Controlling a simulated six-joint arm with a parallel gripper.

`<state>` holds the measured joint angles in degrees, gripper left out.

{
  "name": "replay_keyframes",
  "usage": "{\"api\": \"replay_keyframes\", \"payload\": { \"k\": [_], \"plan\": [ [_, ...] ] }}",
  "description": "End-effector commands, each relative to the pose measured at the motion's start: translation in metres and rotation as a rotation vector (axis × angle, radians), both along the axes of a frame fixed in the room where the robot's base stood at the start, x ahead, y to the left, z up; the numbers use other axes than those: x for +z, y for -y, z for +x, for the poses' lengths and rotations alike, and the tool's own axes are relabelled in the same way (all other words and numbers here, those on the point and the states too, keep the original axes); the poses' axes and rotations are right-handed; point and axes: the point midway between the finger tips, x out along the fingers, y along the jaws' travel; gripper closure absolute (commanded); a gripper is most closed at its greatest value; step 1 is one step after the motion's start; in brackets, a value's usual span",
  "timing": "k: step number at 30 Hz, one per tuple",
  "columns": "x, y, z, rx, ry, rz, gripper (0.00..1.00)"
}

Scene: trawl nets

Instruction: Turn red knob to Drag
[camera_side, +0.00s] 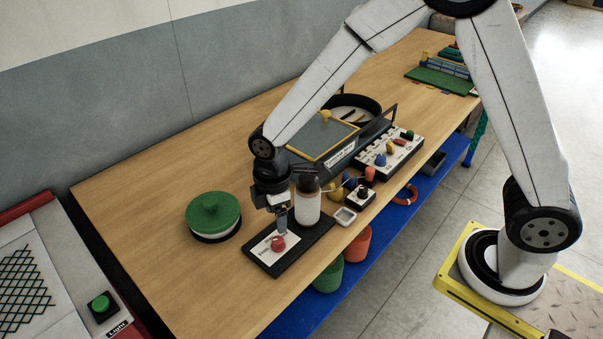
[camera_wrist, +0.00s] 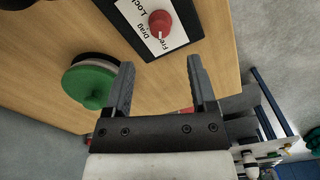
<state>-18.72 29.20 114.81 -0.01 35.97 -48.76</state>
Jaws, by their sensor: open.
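The red knob (camera_side: 278,243) sits on a white label plate at the front of a black board (camera_side: 290,262). A pale mark on the knob appears to point toward the "Fre" word. My gripper (camera_side: 281,222) is above and just behind the knob, pointing down. In the wrist view my gripper (camera_wrist: 160,62) is open and empty, its fingers apart from the knob.
A green-lidded round pot (camera_side: 213,214) is to the left. Bare wood lies left of the board.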

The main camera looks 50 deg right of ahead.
Motion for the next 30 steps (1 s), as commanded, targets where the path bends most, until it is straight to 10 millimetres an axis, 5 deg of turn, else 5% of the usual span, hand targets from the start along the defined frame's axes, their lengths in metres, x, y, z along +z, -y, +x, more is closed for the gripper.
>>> {"api": "replay_keyframes", "payload": {
  "k": [21,30],
  "plan": [
    [-0.066,0.000,0.000,0.000,0.000,-0.001,0.27],
    [-0.075,0.000,0.000,0.000,0.001,0.000,0.27]
  ]
}}
